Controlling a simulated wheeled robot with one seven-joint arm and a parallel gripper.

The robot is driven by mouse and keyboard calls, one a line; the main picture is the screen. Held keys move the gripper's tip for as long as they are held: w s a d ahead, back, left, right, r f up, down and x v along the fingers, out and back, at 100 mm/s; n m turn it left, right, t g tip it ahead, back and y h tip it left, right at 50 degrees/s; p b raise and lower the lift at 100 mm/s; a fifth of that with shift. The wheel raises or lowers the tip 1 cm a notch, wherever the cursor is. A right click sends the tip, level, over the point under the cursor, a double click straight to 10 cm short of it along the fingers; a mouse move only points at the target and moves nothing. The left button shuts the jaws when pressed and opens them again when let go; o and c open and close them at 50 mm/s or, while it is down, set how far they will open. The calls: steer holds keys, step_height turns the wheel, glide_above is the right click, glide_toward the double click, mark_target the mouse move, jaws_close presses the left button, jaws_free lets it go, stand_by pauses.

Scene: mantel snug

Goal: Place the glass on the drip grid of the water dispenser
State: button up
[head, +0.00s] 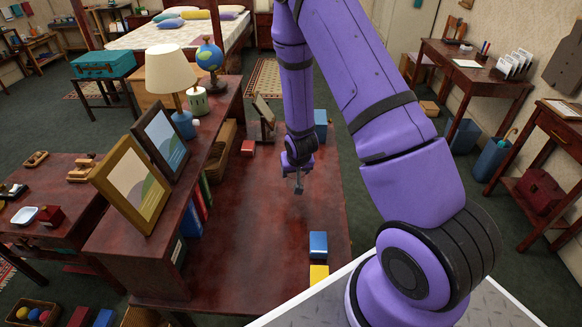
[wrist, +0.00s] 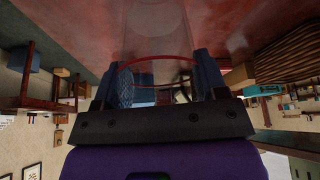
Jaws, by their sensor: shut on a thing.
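My gripper (head: 299,188) hangs over the dark red table top (head: 285,215) in the head view. In the wrist view its two fingers (wrist: 157,78) are closed around a clear glass (wrist: 150,30) with a reddish rim line. The glass is see-through and its far end blends into the red surface behind it. In the head view the glass is too faint and small to make out, so I cannot tell whether it touches the table. I cannot identify the water dispenser or its drip grid for certain in either view.
A stand with a tilted beige panel (head: 264,108) and a red block (head: 248,148) are at the table's far left. A blue box (head: 320,124) is at the far right. Blue (head: 318,243) and yellow (head: 319,274) blocks lie near. A shelf with picture frames (head: 131,187) borders the left.

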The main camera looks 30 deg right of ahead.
steer(key=shift+w+d+f, duration=0.45)
steer(key=shift+w+f, duration=0.25)
steer(key=shift+w, duration=0.45)
steer(key=shift+w+d+f, duration=0.5)
steer(key=shift+w+f, duration=0.2)
steer(key=shift+w, duration=0.4)
steer(key=shift+w+d+f, duration=0.45)
steer(key=shift+w+f, duration=0.25)
steer(key=shift+w, duration=0.45)
steer(key=shift+f, duration=0.1)
steer(key=o, duration=1)
steer(key=shift+o, duration=0.2)
